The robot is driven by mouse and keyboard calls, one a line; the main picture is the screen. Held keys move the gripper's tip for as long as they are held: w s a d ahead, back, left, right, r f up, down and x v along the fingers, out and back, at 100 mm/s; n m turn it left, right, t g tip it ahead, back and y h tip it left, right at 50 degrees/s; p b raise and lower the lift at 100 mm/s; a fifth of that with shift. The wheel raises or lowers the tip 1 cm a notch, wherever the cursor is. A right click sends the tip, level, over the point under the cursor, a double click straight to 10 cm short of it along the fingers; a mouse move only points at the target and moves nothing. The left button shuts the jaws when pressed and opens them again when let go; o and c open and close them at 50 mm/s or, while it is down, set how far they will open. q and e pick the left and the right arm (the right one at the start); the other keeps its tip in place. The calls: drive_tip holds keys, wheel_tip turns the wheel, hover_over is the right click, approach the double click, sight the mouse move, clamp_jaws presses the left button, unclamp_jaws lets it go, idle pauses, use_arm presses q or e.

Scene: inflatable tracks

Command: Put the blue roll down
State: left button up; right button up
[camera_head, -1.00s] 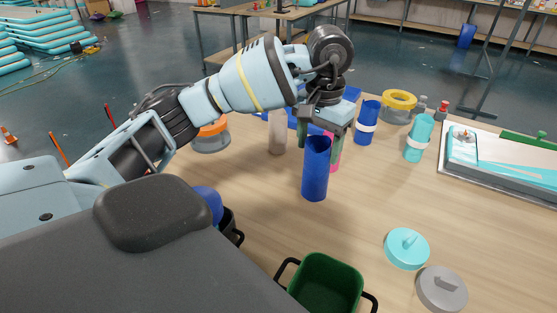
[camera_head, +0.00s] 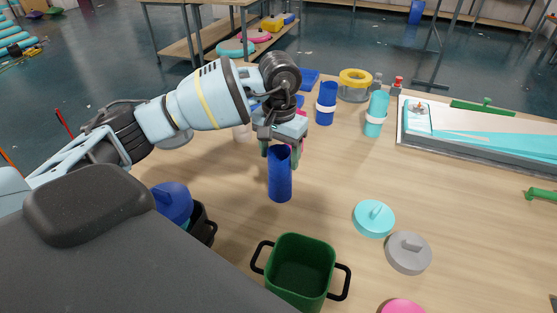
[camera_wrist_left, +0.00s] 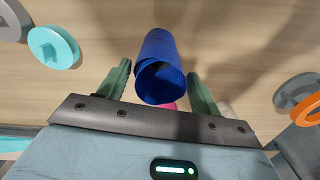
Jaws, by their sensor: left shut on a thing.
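The blue roll (camera_head: 279,184) is a dark blue tube standing upright on end in the head view, over the wooden table (camera_head: 225,220). My left gripper (camera_head: 281,156) is shut on its upper part from above. In the left wrist view the roll (camera_wrist_left: 160,55) lies between the two green fingers of my left gripper (camera_wrist_left: 160,85), its open end towards the camera. I cannot tell whether its lower end touches the table. Something pink behind it is mostly hidden. My right gripper is not in view.
A green pot (camera_head: 275,280) stands in front of the roll. A cyan lid (camera_head: 374,220) and a grey lid (camera_head: 408,254) lie to the right. A banded blue roll (camera_head: 326,105) and a cyan roll (camera_head: 375,118) stand behind. Table beside the held roll is clear.

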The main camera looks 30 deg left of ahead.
use_arm(q)
drive_tip(key=shift+f, duration=1.35)
drive_tip(key=shift+f, duration=0.15)
drive_tip(key=o, duration=1.6)
wheel_tip(320, 180, up, 12)
drive_tip(key=shift+r+b, duration=0.2)
drive_tip(key=shift+b, duration=0.1)
